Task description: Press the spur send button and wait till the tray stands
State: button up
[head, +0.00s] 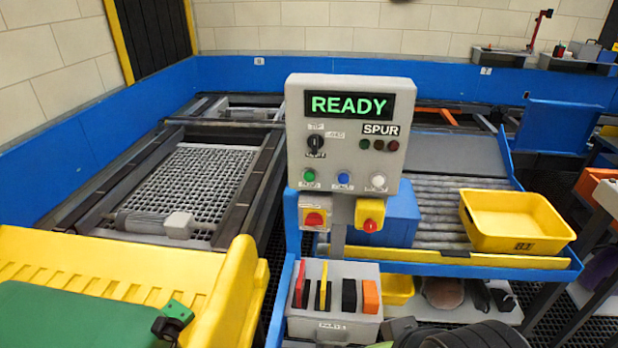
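The control box (351,135) stands upright in the middle of the head view. Its display (349,105) reads READY in green. A SPUR label (381,129) sits above a few small dark lamps (379,145). A black selector knob (315,143) is at the left. Below are a green button (308,175), a blue button (343,177) and a white button (378,180); their small labels are too blurred to read surely. A yellow tray (514,244) rests on the roller lane (440,205) at the right, and looks empty. My gripper is not in view.
Two boxes with red knobs, one pale (315,213) and one yellow (369,213), hang under the panel. A yellow-walled green surface (70,315) fills the lower left. Blue guards (90,145) border the conveyor behind.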

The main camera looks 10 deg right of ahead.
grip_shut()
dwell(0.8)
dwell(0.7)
